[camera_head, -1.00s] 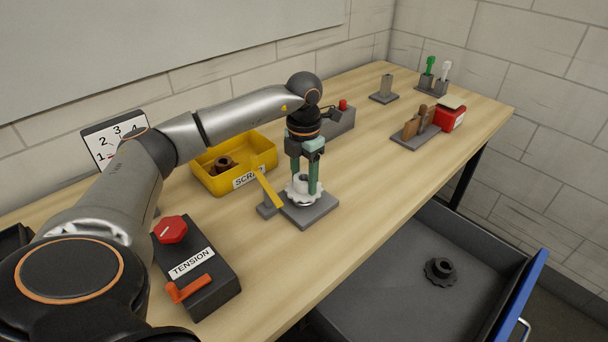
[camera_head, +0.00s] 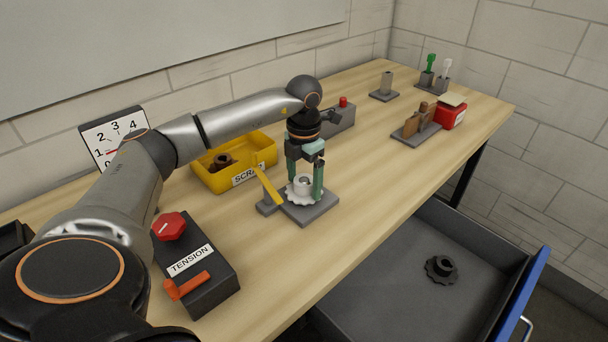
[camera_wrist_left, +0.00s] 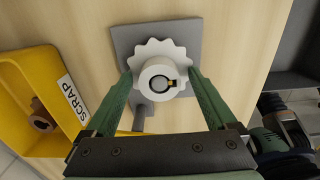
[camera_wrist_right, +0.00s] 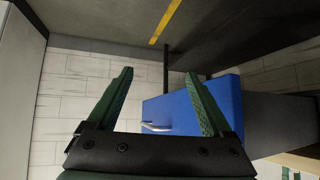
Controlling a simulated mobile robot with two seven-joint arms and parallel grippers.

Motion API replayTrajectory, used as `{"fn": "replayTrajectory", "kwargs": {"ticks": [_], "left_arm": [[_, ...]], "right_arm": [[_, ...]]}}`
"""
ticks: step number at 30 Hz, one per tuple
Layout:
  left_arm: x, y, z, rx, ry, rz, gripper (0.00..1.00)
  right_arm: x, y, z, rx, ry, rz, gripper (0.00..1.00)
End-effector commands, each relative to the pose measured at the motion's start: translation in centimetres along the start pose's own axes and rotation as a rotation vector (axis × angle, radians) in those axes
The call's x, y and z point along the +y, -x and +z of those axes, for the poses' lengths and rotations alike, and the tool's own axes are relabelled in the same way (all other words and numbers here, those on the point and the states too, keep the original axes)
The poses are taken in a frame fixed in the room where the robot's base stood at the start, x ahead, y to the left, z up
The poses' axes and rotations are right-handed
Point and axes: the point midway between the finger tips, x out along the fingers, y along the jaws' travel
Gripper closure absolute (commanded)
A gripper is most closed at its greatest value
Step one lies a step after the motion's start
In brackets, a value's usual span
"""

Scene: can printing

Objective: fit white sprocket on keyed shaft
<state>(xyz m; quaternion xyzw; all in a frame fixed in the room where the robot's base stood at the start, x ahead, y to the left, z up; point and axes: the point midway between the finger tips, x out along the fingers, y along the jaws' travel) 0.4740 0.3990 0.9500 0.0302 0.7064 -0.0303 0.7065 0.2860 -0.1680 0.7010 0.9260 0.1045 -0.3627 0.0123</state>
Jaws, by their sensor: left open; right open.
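The white sprocket (camera_head: 301,193) is on the grey base plate (camera_head: 322,209) on the bench. In the left wrist view the sprocket (camera_wrist_left: 153,55) faces me, hub up. How low the sprocket sits on the shaft cannot be told. My left gripper (camera_head: 305,190) is open, pointing down, its fingers on either side of the hub with gaps. My right gripper (camera_wrist_right: 160,75) is open and empty, seen only in its own wrist view.
A yellow SCRAP bin (camera_head: 207,181) holding a brown part is left of the plate. A yellow strip (camera_head: 269,187) stands close beside the sprocket. The TENSION box (camera_head: 205,285) is at front left. An open drawer (camera_head: 375,290) holds a dark sprocket (camera_head: 440,268).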

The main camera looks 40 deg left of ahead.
Motion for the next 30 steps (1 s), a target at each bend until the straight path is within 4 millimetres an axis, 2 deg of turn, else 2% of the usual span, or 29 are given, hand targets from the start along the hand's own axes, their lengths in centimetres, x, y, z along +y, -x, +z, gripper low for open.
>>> {"fn": "replayTrajectory", "kwargs": {"ticks": [7, 11, 24, 30], "left_arm": [[0.0, 0.1, 0.0, 0.000, 0.000, 0.000, 0.10], [0.0, 1.3, 0.1, -0.002, 0.000, 0.000, 0.10], [0.0, 10.3, 0.1, -0.004, 0.001, 0.000, 0.10], [0.0, 12.3, 0.0, -0.001, 0.000, 0.000, 0.10]], "right_arm": [[0.0, 0.0, 0.0, 0.000, 0.000, 0.000, 0.15], [0.0, 0.0, 0.0, 0.000, 0.000, 0.000, 0.15], [0.0, -0.1, 0.1, 0.000, 0.000, 0.000, 0.15], [0.0, 0.0, 0.0, 0.000, 0.000, 0.000, 0.15]]}}
